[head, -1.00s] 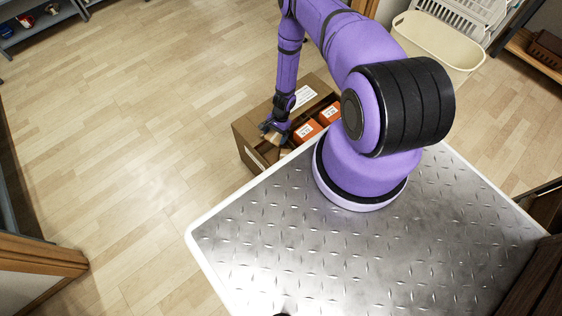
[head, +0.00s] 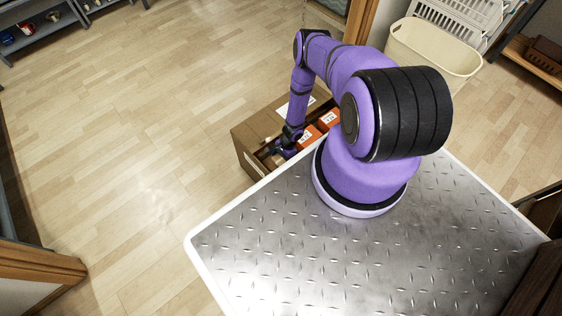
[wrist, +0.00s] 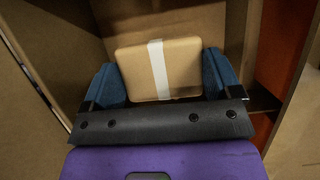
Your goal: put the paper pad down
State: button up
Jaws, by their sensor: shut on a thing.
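The paper pad (wrist: 183,68) is a tan block with a white band around it, seen in the wrist view between the two blue fingers of my gripper (wrist: 162,80). My gripper is shut on it, one finger at each side. The pad is inside a compartment of the cardboard box (head: 247,134); I cannot tell whether it touches the bottom. In the head view my gripper (head: 286,150) reaches down into the box's near part, and the pad is hidden there.
Orange boxes (head: 308,136) with white labels sit in the cardboard box, right of my gripper. Cardboard walls (wrist: 240,40) stand close around the pad. A cream basket (head: 430,48) stands at the back right. The wooden floor (head: 130,150) to the left is clear.

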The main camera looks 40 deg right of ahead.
jog(key=shift+f, duration=1.35)
jog(key=shift+f, duration=0.4)
jog(key=o, duration=0.7)
jog(key=shift+r, duration=0.45)
jog(key=v, duration=1.2)
